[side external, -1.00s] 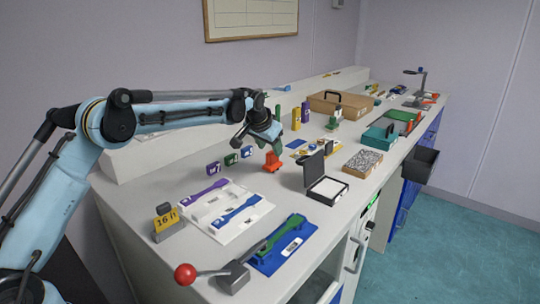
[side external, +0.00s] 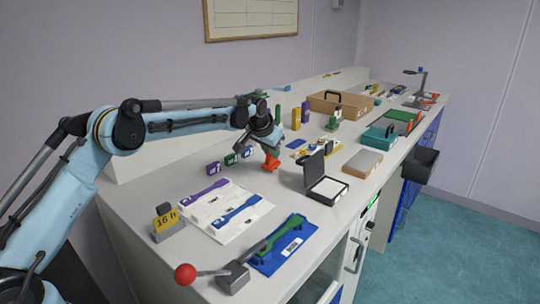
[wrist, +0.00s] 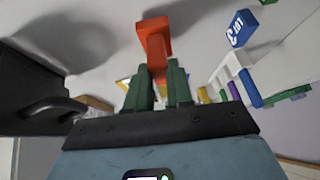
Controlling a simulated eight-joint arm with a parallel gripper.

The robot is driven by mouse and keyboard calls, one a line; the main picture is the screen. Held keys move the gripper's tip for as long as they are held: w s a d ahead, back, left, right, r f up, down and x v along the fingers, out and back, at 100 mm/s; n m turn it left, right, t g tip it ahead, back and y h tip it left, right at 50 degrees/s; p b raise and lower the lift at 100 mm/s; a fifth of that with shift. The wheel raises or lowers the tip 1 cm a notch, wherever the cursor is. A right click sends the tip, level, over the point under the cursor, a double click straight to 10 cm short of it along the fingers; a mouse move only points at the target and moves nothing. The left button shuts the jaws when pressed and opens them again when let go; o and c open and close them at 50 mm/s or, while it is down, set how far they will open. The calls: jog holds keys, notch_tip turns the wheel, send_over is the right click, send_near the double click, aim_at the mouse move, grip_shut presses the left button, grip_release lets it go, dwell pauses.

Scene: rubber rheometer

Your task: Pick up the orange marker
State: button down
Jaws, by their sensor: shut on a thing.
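The orange marker (side external: 271,163) stands near the middle of the bench in the side view, directly below my gripper (side external: 266,147). In the wrist view, the orange marker (wrist: 155,39) shows as an orange block with a wider far end. It lies between the dark green fingers of my gripper (wrist: 158,76), which are shut on it. In the side view it is at or very close to the bench top; I cannot tell if there is a gap. The fingers hide part of it.
Small numbered blocks (side external: 231,159) stand left of the marker. A black-lidded open box (side external: 327,188) is at its right. A white tray with purple and blue pieces (side external: 225,209) lies in front. A tan box (side external: 362,164) lies farther right.

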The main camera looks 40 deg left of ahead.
jog(key=shift+r, duration=0.1)
jog(key=shift+r, duration=0.5)
notch_tip(320, 180, up, 3)
jog(key=shift+f, duration=0.2)
jog(key=s+d+r, duration=0.4)
jog(key=d+r, duration=0.3)
jog(key=d, duration=0.3)
jog(key=shift+s+d+r, duration=0.15)
jog(key=shift+s+d, duration=0.1)
jog(key=shift+d, duration=0.15)
jog(key=c, duration=1.6)
grip_release()
jog(key=shift+c, duration=1.2)
